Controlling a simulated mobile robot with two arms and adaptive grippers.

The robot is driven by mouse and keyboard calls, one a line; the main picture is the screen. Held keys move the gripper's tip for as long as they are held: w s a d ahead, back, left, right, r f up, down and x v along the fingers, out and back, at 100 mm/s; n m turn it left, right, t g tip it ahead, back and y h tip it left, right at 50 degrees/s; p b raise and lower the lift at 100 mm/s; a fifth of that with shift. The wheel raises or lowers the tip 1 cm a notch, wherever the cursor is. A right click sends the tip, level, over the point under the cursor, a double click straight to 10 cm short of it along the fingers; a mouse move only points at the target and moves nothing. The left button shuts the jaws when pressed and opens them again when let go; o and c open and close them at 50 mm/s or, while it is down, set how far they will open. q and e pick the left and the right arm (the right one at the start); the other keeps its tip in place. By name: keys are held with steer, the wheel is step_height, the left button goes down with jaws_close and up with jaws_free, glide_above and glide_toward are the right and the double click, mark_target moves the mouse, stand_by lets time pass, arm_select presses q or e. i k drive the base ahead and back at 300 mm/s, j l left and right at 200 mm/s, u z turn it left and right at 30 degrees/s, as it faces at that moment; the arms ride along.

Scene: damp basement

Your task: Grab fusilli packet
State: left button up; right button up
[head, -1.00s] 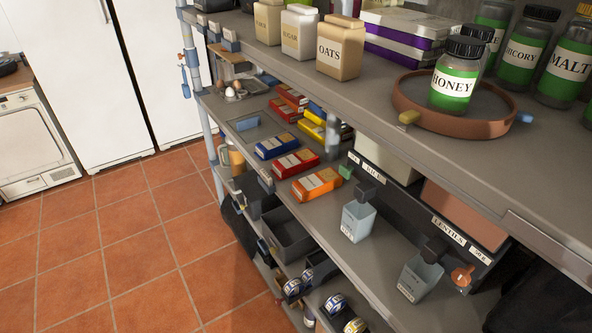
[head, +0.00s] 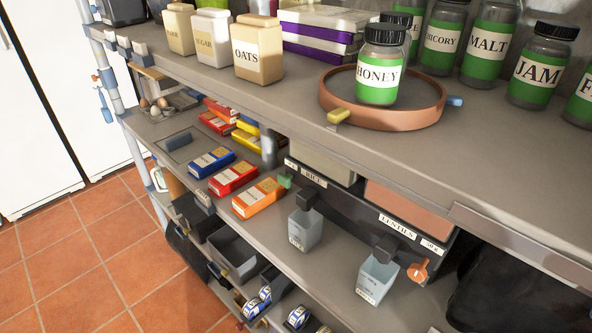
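Several pasta-style packets lie on the middle shelf in the head view. In the front row are a blue packet (head: 211,163), a red packet (head: 233,178) and an orange packet (head: 259,196), side by side. Behind them are more red packets (head: 214,122) and a yellow packet (head: 245,140), partly hidden by a grey post and the shelf above. The print on the packets is too small to read, so I cannot tell which is fusilli. Neither of my grippers is in view.
The upper shelf (head: 285,105) overhangs the packets, holding an OATS canister (head: 258,52) and a HONEY jar (head: 380,72) on a round turntable (head: 397,118). Right of the packets are RICE and LENTILS dispensers with clear cups (head: 304,230). Tiled floor (head: 110,250) is clear at left.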

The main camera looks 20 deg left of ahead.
mark_target(222, 184)
steer(key=i+j+z, duration=0.15)
steer(key=j+z, duration=0.35)
steer(key=j, duration=0.25)
steer(key=j+z, duration=0.45)
steer(key=j, duration=0.35)
steer(key=k+j+z, duration=0.1)
steer(key=j+z, duration=0.4)
steer(key=j, duration=0.3)
